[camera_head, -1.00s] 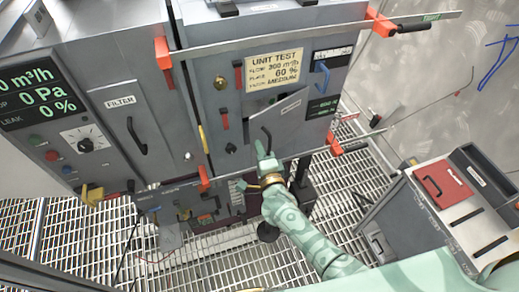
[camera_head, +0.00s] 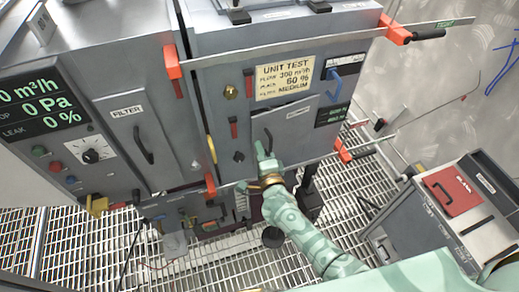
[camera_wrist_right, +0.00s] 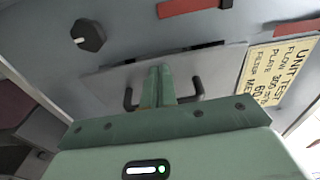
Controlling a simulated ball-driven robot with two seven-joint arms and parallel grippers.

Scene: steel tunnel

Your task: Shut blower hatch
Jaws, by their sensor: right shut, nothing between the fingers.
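The blower hatch (camera_head: 298,122) is a grey panel with a dark handle (camera_head: 268,139), below the yellow unit test label. In the head view it lies nearly flush with the cabinet face. In the right wrist view the hatch (camera_wrist_right: 110,88) shows a thin dark band along its upper edge; I cannot tell if it is fully seated. My right gripper (camera_head: 264,150) is shut and empty, its fingertips at the hatch beside the handle. In the wrist view its fingers (camera_wrist_right: 158,75) cover the handle's middle; contact is unclear. My left gripper is not in view.
The filter door (camera_head: 130,130) and the display panel (camera_head: 40,100) are to the left. Red-ended bars (camera_head: 330,52) cross the cabinet above and below the hatch. A grey cart with a red panel (camera_head: 452,192) stands at right. Grating floor (camera_head: 110,250) lies below.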

